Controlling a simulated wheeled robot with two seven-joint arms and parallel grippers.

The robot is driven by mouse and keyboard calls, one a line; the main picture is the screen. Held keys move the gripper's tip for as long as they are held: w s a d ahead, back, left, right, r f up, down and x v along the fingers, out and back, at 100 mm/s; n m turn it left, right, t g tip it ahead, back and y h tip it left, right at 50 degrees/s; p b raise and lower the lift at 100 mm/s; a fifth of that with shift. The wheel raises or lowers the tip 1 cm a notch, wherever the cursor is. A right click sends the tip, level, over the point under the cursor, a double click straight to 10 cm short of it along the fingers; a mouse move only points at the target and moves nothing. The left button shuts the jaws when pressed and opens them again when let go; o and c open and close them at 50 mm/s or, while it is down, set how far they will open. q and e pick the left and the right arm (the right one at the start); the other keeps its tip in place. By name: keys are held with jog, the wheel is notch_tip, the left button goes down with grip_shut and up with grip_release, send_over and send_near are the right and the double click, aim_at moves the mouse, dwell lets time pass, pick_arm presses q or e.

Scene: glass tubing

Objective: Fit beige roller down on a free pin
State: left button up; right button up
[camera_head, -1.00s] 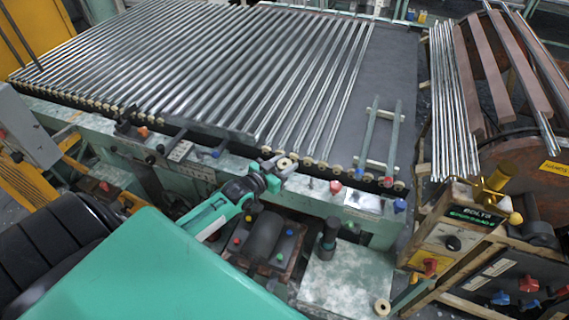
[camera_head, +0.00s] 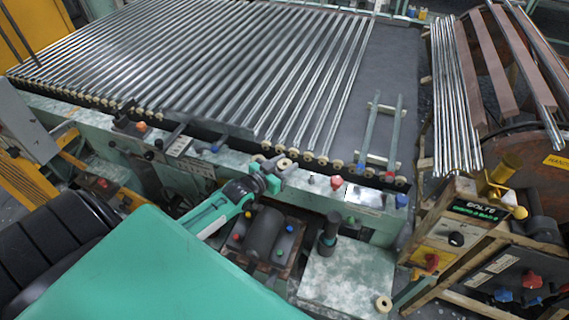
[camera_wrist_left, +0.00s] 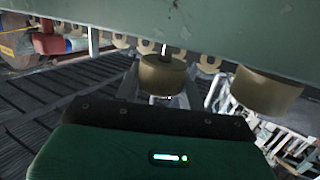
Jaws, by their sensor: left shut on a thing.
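My left gripper (camera_head: 273,173) is shut on a beige roller (camera_head: 284,164) at the front rail of the roller table. In the left wrist view the held beige roller (camera_wrist_left: 163,76) sits between the fingers, with a thin metal pin (camera_wrist_left: 163,49) close to it. I cannot tell whether the roller is around that pin or apart from it. Another beige roller (camera_wrist_left: 268,90) is to its right in that view. A row of beige rollers (camera_head: 323,160) runs along the table's front edge. A loose beige roller (camera_head: 383,304) lies on the pale-green plate. My right gripper is not in view.
Steel tubes (camera_head: 200,60) cover most of the table. Red knob (camera_head: 336,182) and blue knob (camera_head: 401,200) stand on the front rail. A dark upright post (camera_head: 329,232) stands on the pale-green plate (camera_head: 345,275). A control box (camera_head: 456,235) is at the right.

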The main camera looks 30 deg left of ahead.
pick_arm(q)
jog(key=shift+f+b, duration=0.45)
jog(key=shift+f, duration=0.35)
jog(key=o, duration=1)
jog(key=shift+o, duration=0.2)
jog(key=shift+r, duration=0.2)
jog(key=shift+a, duration=0.1)
jog(key=shift+s, duration=0.1)
jog(key=b+v, duration=0.3)
jog(key=v, duration=1)
jog(key=shift+s+d, duration=0.25)
jog(key=shift+s, duration=0.15)
jog(key=shift+f, duration=0.15)
